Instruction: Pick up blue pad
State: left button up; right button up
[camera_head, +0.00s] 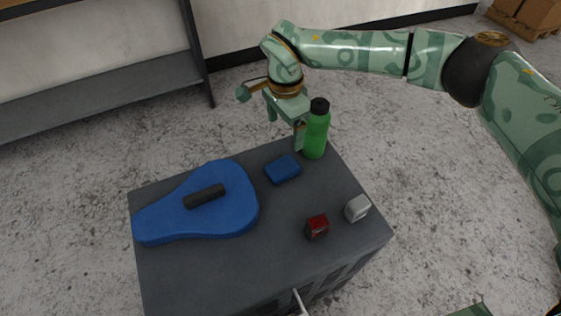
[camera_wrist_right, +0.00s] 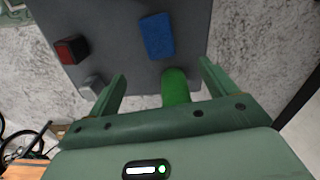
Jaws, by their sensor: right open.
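The blue pad (camera_head: 282,169) is a small rounded block lying flat on the dark grey box top, close to its far edge. It also shows in the right wrist view (camera_wrist_right: 157,36), beyond the fingertips. My right gripper (camera_head: 285,133) is open and empty, above the far edge of the box and apart from the pad. In the right wrist view its two fingers (camera_wrist_right: 162,72) stand wide apart. A green bottle (camera_head: 316,136) stands upright beside the gripper, and its green side shows between the fingers (camera_wrist_right: 176,85). My left gripper is out of view.
A large blue case-like object (camera_head: 235,214) with a black handle (camera_head: 205,196) covers the left of the box top (camera_head: 280,250). A red block (camera_head: 317,227) and a pale grey block (camera_head: 357,208) sit near the right corner. A grey shelf (camera_head: 110,82) stands behind.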

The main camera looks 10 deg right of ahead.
jog(key=b, duration=0.2)
send_near(286, 164)
jog(key=shift+s+a+f, duration=0.15)
jog(key=shift+a, duration=0.1)
notch_tip(286, 164, down, 3)
jog(key=shift+b, duration=0.35)
jog(key=f+b, duration=0.2)
jog(key=f, duration=0.3)
jog(key=shift+d+f+b, duration=0.15)
jog(key=shift+d+b, duration=0.15)
jog(key=shift+b, duration=0.1)
jog(key=shift+f, duration=0.3)
jog(key=shift+r, duration=0.15)
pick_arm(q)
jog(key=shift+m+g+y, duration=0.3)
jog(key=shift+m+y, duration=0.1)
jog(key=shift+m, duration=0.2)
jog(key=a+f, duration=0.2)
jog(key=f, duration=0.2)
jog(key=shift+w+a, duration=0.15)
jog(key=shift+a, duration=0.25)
pick_arm(e)
jog(key=c, duration=1.1)
